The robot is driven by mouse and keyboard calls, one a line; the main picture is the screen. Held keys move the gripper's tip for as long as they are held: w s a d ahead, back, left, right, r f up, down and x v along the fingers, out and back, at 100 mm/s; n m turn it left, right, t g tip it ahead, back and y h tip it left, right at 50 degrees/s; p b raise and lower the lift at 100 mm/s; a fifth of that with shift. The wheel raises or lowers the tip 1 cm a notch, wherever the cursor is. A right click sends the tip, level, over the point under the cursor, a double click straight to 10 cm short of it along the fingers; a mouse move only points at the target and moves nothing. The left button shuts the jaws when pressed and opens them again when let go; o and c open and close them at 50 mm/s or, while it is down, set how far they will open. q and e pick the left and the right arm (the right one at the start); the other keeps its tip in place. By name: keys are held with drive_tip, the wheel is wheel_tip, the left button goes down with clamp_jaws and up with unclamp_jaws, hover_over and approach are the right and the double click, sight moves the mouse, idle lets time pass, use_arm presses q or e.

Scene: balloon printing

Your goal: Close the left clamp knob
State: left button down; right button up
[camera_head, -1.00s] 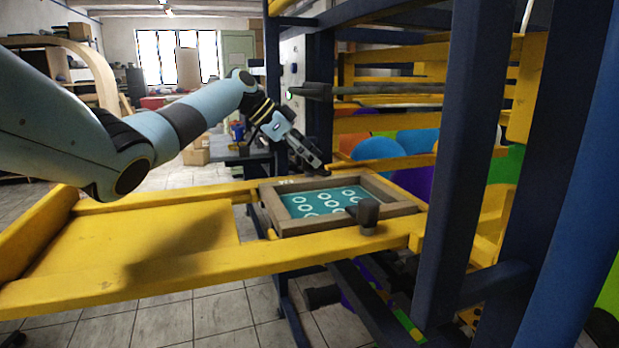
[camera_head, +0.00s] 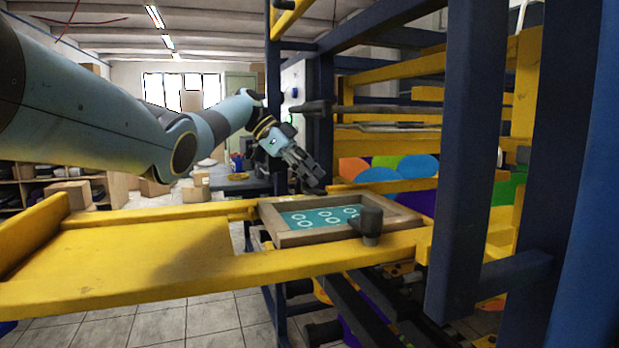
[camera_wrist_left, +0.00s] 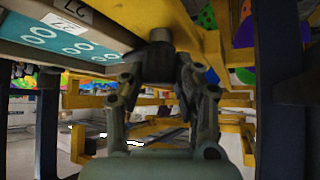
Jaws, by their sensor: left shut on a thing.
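My left gripper (camera_head: 318,184) is at the far edge of the wooden-framed screen (camera_head: 400,213), which has a teal sheet with white rings. In the left wrist view its fingers (camera_wrist_left: 160,78) are shut on a dark clamp knob (camera_wrist_left: 160,36) beside the screen frame (camera_wrist_left: 50,57). In the head view the gripper hides this knob. Another dark clamp knob (camera_head: 370,220) stands at the near side of the screen, apart from the gripper. My right gripper is not in view.
The screen rests between yellow rails (camera_head: 200,270) of the printing machine. Dark blue posts (camera_head: 470,150) stand close on the right. Coloured balloons (camera_head: 385,170) show behind the rails. A yellow panel (camera_head: 140,250) at the left is bare.

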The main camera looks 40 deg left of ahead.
use_arm(q)
drive_tip(key=shift+f, duration=0.15)
drive_tip(key=c, duration=0.9)
unclamp_jaws()
drive_tip(key=v, duration=1.2)
drive_tip(key=shift+c, duration=0.2)
